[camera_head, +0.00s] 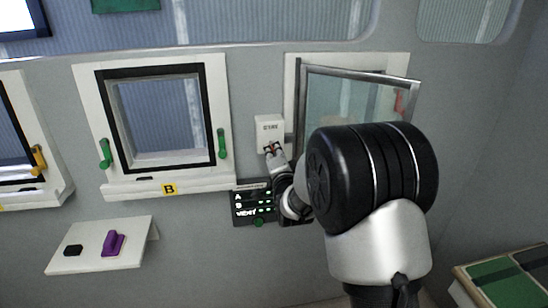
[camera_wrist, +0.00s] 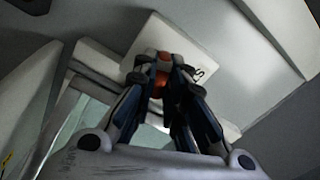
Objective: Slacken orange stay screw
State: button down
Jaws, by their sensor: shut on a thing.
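The orange stay screw (camera_wrist: 162,82) shows between my fingertips in the wrist view. It sits at a white box (camera_head: 268,130) on the wall, which carries dark lettering too small to read surely; the box also shows in the wrist view (camera_wrist: 185,48). My gripper (camera_head: 271,149) is at the lower part of this box, shut on the screw; it fills the middle of the wrist view (camera_wrist: 162,72). The fingers hide most of the screw. The right window (camera_head: 350,105), next to the box, has its framed pane swung out from the wall.
Window B (camera_head: 162,115) with green handles is left of the box. A dark panel (camera_head: 254,203) with lit rows, including A and B, is below it. A white shelf (camera_head: 100,246) holds a black piece and a purple piece (camera_head: 113,244). My arm covers the right window's lower part.

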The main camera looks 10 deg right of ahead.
jog(key=n, duration=0.3)
jog(key=shift+n+b, duration=0.35)
jog(key=shift+n, duration=0.05)
jog(key=n, duration=0.3)
jog(key=shift+n, duration=0.3)
jog(key=n, duration=0.3)
jog(key=shift+n, duration=0.4)
jog(key=n, duration=1.1)
jog(key=shift+n, duration=0.4)
jog(key=n, duration=0.6)
jog(key=shift+r, duration=0.1)
jog(key=shift+n, duration=0.4)
